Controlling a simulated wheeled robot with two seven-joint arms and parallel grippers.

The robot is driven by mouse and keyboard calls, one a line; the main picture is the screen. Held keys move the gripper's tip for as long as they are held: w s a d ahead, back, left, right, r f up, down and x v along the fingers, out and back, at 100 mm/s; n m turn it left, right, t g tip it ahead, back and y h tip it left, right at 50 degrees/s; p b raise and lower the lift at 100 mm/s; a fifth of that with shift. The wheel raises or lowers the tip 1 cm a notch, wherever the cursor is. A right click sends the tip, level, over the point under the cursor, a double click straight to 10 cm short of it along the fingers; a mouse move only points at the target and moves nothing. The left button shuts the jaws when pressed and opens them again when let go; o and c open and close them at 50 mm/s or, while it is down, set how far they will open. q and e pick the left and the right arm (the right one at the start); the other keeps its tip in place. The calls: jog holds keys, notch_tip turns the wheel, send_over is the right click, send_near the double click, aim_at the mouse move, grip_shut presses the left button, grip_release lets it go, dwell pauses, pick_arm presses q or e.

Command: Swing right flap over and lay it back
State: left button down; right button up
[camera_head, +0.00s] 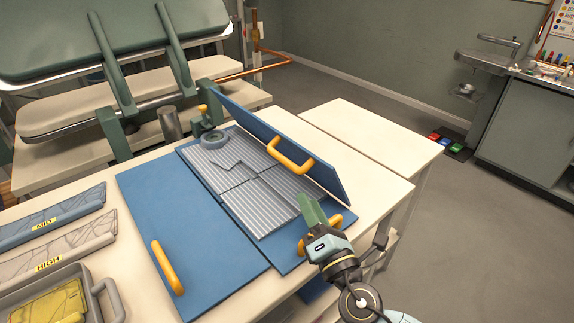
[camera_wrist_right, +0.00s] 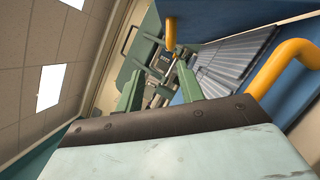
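A blue folding board lies on the pale table. Its right flap (camera_head: 300,140) stands up steeply along the right side, with a yellow handle (camera_head: 290,158) on its left face. The left flap (camera_head: 180,235) lies flat, with its own yellow handle (camera_head: 167,268). Grey ribbed material (camera_head: 255,190) covers the middle. My right gripper (camera_head: 308,205) is over the near flap, beside that flap's yellow handle (camera_head: 342,221) and below the raised flap's near end. In the wrist view, its green fingers (camera_wrist_right: 159,85) are apart with nothing between them. My left gripper is out of view.
Labelled sleeves (camera_head: 50,218) and a grey tray (camera_head: 85,275) are at the left. The table (camera_head: 375,140) is clear to the right of the raised flap.

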aim_at(287, 165)
jog(key=shift+w+f+b+x, duration=0.1)
jog(key=shift+f+x, duration=0.3)
jog(key=shift+x, duration=1.85)
jog(key=shift+w+f+b+x, duration=0.1)
jog(key=shift+f+x, duration=0.35)
jog(key=shift+x, duration=1.8)
jog(key=shift+w+f+b+x, duration=0.1)
jog(key=shift+f+x, duration=0.3)
jog(key=shift+x, duration=1.85)
jog(key=shift+a, duration=0.1)
jog(key=shift+c, duration=0.5)
grip_shut()
